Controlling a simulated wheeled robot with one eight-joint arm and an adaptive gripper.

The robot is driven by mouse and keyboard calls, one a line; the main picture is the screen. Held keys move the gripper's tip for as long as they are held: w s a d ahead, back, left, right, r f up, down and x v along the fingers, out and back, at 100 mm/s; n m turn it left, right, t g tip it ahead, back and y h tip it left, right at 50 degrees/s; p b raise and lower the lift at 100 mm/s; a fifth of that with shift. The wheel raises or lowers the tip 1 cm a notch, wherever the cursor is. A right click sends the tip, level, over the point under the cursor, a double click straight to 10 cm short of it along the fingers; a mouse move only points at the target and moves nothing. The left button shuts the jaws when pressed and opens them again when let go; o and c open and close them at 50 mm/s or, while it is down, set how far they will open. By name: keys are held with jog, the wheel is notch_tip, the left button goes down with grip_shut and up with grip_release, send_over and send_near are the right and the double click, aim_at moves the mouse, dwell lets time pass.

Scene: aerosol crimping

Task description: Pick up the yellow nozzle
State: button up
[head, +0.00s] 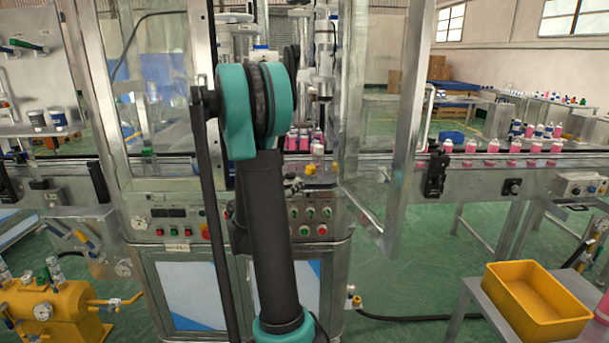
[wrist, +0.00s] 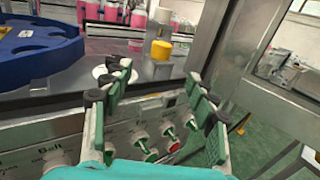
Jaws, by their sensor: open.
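The yellow nozzle (wrist: 161,49) is a short yellow cylinder on the metal deck of the machine, at the upper middle of the wrist view. A pale, whitish bottle-like piece (wrist: 163,18) shows directly above it in the picture; I cannot tell whether it stands on it or behind it. In the head view the nozzle (head: 310,169) is a small yellow spot just right of my arm. My gripper (wrist: 160,84) is open and empty, its fingers spread in front of the deck edge, with the nozzle beyond and between them. In the head view my arm mostly hides the gripper.
A blue notched wheel (wrist: 35,52) lies on the deck at left. Pink bottles (wrist: 110,12) stand behind. A metal door frame (wrist: 222,50) rises close on the right. A control panel (wrist: 150,130) lies below the fingers. A yellow bin (head: 535,300) stands at lower right.

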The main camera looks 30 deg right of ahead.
aim_at(308, 171)
jog(key=x, duration=0.9)
jog(key=shift+d+f, duration=0.1)
jog(key=shift+x, duration=2.65)
jog(key=shift+s+f, duration=0.15)
jog(key=shift+c, duration=0.3)
grip_shut()
notch_tip(308, 171, up, 20)
